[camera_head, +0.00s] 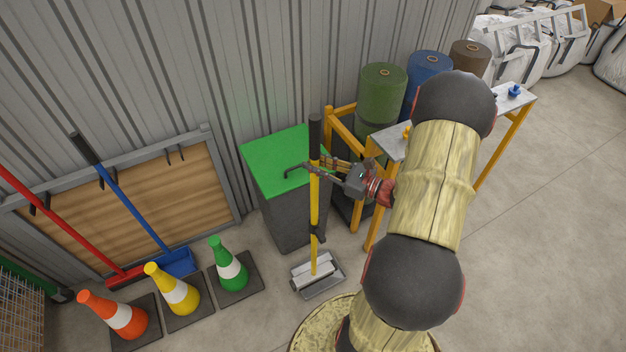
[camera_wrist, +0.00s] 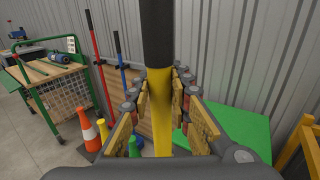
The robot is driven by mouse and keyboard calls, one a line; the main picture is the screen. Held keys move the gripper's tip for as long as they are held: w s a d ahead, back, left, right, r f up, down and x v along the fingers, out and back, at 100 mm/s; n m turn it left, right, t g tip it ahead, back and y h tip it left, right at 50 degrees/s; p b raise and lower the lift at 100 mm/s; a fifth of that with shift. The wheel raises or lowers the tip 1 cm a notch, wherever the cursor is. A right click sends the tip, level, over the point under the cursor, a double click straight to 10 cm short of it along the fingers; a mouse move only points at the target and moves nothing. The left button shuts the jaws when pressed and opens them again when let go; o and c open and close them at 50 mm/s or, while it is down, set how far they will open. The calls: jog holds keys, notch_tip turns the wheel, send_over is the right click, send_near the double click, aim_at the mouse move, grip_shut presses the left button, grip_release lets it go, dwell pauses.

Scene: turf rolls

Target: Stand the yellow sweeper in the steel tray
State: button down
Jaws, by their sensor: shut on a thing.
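The yellow sweeper (camera_head: 314,215) stands nearly upright, with a black grip at its top and a pale head at its foot. My gripper (camera_head: 315,171) is shut on its yellow pole, just below the black grip. In the wrist view the yellow sweeper (camera_wrist: 162,115) runs between the fingers of my gripper (camera_wrist: 163,92). The steel tray (camera_head: 325,294) lies on the floor under the sweeper. The sweeper's head is over or inside the tray; I cannot tell whether it touches the tray's bottom.
A grey bin with a green lid (camera_head: 280,160) stands close behind the sweeper. Green (camera_head: 229,268), yellow (camera_head: 178,293) and orange (camera_head: 120,318) cones stand at the left. Blue (camera_head: 130,205) and red (camera_head: 70,225) sweepers lean by the wall. A yellow-legged table (camera_head: 395,146) is at the right.

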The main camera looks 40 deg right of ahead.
jog(key=w+d+f+b, duration=0.4)
jog(key=w+d+f, duration=0.1)
jog(key=f, duration=0.5)
jog(key=shift+d+b, duration=0.4)
jog(key=shift+d, duration=0.1)
jog(key=c, duration=1.6)
grip_release()
jog(key=shift+s+f, duration=0.1)
jog(key=shift+f, duration=0.1)
jog(key=shift+c, duration=0.2)
jog(key=shift+r, duration=0.1)
